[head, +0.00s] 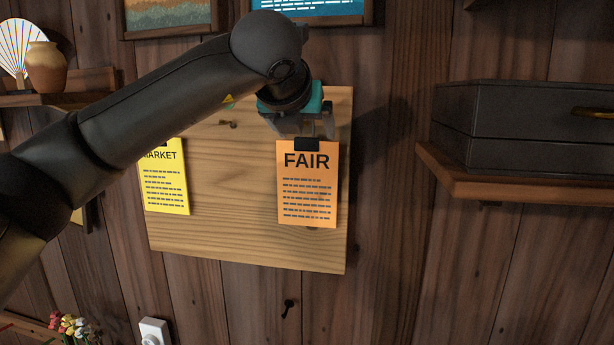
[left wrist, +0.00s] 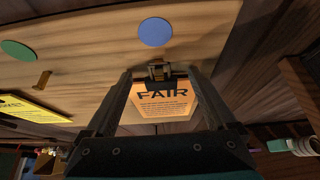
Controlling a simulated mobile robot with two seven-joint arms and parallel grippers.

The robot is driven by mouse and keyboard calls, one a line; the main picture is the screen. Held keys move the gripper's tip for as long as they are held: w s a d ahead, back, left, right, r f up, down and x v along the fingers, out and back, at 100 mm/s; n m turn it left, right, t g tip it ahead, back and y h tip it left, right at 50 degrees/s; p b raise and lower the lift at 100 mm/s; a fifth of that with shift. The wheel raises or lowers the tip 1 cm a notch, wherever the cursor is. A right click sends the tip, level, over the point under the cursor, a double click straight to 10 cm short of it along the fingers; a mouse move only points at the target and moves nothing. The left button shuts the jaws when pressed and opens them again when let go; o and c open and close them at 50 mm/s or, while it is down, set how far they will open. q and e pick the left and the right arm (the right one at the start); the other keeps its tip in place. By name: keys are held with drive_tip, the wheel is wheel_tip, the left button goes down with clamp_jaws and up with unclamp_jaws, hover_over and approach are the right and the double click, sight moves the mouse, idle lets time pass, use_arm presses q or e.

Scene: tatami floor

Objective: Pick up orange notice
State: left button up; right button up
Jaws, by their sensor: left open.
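The orange notice (head: 307,190), headed FAIR, hangs upright at the right of a light wooden board (head: 230,245). A black clip (head: 310,145) is at its top edge. My left gripper (head: 302,130) is open at the top of the notice, its fingers spread to either side of the clip. In the left wrist view the orange notice (left wrist: 160,105) and its clip (left wrist: 159,72) show between the two fingers of my left gripper (left wrist: 158,76). I cannot tell whether the fingers touch the paper. My right gripper is not in view.
A yellow MARKET notice (head: 165,185) hangs at the board's left. A dark box (head: 530,125) stands on a wooden shelf (head: 500,187) at the right. A vase (head: 47,67) and fan (head: 18,45) stand on the left shelf. The wall below the board is mostly free.

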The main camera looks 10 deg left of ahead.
use_arm(q)
clamp_jaws()
idle(0.7)
